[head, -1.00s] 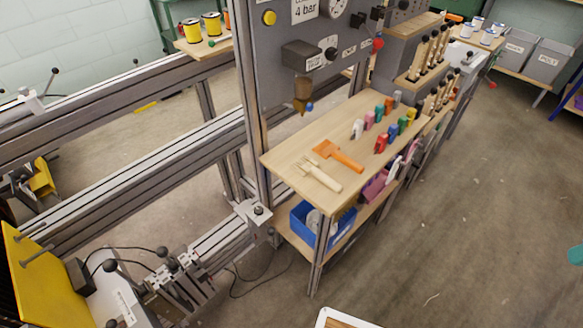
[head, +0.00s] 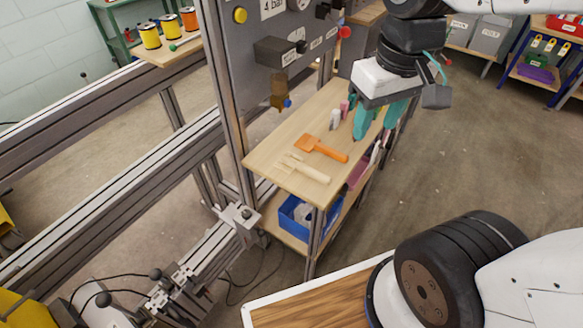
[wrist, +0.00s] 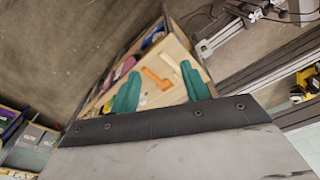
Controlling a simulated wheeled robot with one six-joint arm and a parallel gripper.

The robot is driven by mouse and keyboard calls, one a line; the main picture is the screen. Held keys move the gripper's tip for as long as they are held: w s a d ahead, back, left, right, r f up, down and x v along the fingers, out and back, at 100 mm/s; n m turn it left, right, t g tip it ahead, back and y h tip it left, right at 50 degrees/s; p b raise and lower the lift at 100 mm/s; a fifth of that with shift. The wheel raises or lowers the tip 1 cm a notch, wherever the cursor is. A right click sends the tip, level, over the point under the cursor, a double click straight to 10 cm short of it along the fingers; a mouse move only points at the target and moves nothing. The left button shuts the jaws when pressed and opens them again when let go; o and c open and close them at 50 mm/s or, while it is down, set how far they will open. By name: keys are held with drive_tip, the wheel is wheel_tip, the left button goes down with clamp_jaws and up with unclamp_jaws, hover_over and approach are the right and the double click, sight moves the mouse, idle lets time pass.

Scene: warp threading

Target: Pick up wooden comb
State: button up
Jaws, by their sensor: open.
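The wooden comb (head: 304,168) is pale, with tines at its left end and a handle pointing right. It lies flat near the front left corner of the small wooden table (head: 262,156). My gripper (head: 376,122) has teal fingers, is open and empty, and hangs over the table's right part, to the right of and apart from the comb. In the wrist view my gripper (wrist: 158,92) shows its two fingers spread, with the table between and beyond them.
An orange tool (head: 322,149) lies just behind the comb. Small coloured items (head: 340,114) stand farther back, partly hidden by my gripper. A grey panel (head: 262,80) with a knob and a small brown-and-blue fitting stands at the table's left. A blue bin (head: 297,215) sits on the shelf below.

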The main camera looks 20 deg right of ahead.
drive_tip(key=w+a+f+n, duration=0.1)
drive_tip(key=w+f+n, duration=0.1)
drive_tip(key=w+f, duration=0.3)
drive_tip(key=n+g, duration=0.1)
drive_tip(key=n, duration=0.3)
hover_over(306, 167)
drive_tip(key=f, duration=1.6)
drive_tip(key=shift+s+a+f, duration=0.1)
drive_tip(key=shift+s+a, duration=0.05)
drive_tip(key=shift+a, duration=0.15)
drive_tip(key=f, duration=0.8)
drive_tip(key=shift+w+d, duration=0.2)
drive_tip(key=shift+d, duration=0.1)
drive_tip(key=shift+r, duration=0.1)
drive_tip(key=shift+c, duration=0.3)
clamp_jaws()
